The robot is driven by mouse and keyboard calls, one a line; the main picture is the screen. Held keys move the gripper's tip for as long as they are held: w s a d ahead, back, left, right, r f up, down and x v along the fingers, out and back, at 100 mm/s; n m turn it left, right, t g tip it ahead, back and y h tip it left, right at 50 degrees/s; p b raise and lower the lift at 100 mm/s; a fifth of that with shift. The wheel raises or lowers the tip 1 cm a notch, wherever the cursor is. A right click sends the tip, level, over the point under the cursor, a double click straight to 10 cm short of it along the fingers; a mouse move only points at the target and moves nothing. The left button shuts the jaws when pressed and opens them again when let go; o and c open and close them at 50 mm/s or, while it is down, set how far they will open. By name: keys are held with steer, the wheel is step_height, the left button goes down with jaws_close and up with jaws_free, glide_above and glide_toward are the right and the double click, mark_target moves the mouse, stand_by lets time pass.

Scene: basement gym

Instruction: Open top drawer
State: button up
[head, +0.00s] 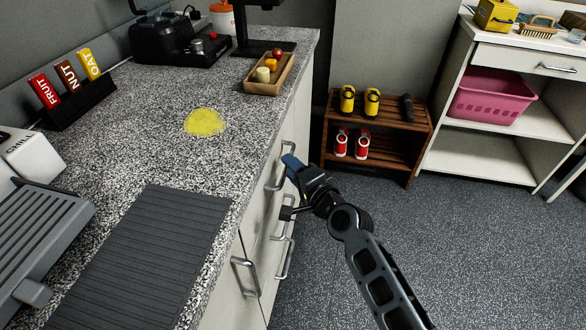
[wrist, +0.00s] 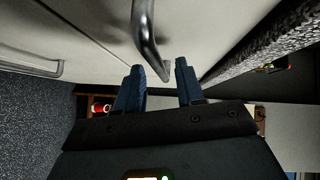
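The top drawer (head: 259,196) is a pale front just below the speckled counter. It looks shut, and its metal bar handle (head: 275,177) runs along the front. My gripper (head: 289,163) is at the far end of this handle, with blue fingers. In the wrist view my gripper (wrist: 158,82) is open, with a clear gap between the fingers. The curved metal handle (wrist: 147,38) reaches down to the gap, its lower end between or just beyond the fingertips. I cannot tell whether they touch it.
Lower handles (head: 284,259) and a cabinet handle (head: 243,264) stick out from the same unit. The counter (head: 150,140) edge lies just above my gripper. A wooden rack (head: 385,125) and white shelf unit (head: 470,158) stand at the back. The floor (head: 480,260) to the right is clear.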

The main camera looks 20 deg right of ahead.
jaws_close()
stand_by(0.3)
stand_by(0.4)
